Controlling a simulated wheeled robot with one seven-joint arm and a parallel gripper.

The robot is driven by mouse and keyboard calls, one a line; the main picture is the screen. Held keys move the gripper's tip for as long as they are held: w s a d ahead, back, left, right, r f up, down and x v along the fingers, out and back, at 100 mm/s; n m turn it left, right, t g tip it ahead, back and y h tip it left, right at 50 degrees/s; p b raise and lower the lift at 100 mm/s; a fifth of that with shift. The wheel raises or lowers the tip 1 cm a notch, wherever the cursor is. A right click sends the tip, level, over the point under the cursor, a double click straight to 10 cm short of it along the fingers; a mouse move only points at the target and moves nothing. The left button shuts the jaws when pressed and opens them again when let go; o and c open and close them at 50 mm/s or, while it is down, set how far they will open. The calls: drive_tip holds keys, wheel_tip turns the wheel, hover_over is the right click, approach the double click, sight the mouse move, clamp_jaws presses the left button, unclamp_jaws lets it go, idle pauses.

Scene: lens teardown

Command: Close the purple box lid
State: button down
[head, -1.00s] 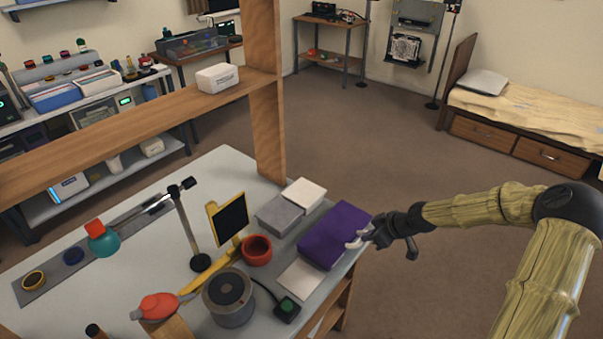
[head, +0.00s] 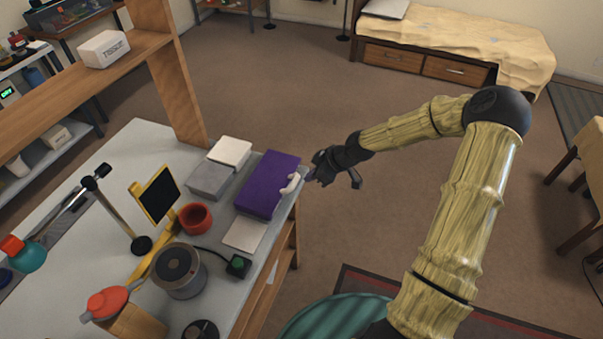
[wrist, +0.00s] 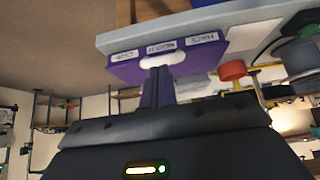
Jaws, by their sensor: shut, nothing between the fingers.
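The purple box (head: 268,183) lies on the grey-white table near its right edge in the head view. Its top looks flat, with no open gap that I can see. In the wrist view the box (wrist: 205,58) shows several white labels and a white rounded tab (wrist: 163,59) on its near side. My gripper (head: 308,174) is shut and empty, just off the box's right side, beside the white tab. In the wrist view the fingertips (wrist: 158,70) are right at the tab; I cannot tell whether they touch it.
Beside the box are a grey box (head: 209,180), a white box (head: 230,152), a red ring-shaped cup (head: 195,217), a pale flat card (head: 244,235) and a round grey device (head: 178,268). A wooden shelf post (head: 178,95) rises behind.

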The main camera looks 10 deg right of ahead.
drive_tip(key=s+d, duration=0.1)
drive_tip(key=d, duration=0.2)
drive_tip(key=s+d, duration=0.1)
drive_tip(key=d, duration=0.1)
drive_tip(key=shift+s+f+b, duration=0.3)
drive_tip(key=shift+s+b, duration=0.05)
drive_tip(key=shift+a, duration=0.1)
drive_tip(key=s+r+m+g+h+p, duration=0.1)
drive_tip(key=s+r+m+h+p, duration=0.2)
drive_tip(key=s+r+m, duration=0.9)
drive_tip(key=s+r+h, duration=0.3)
drive_tip(key=s+r, duration=0.1)
drive_tip(key=s, duration=0.3)
drive_tip(key=shift+s+a+r, duration=0.25)
drive_tip(key=shift+a+r, duration=0.05)
idle(0.4)
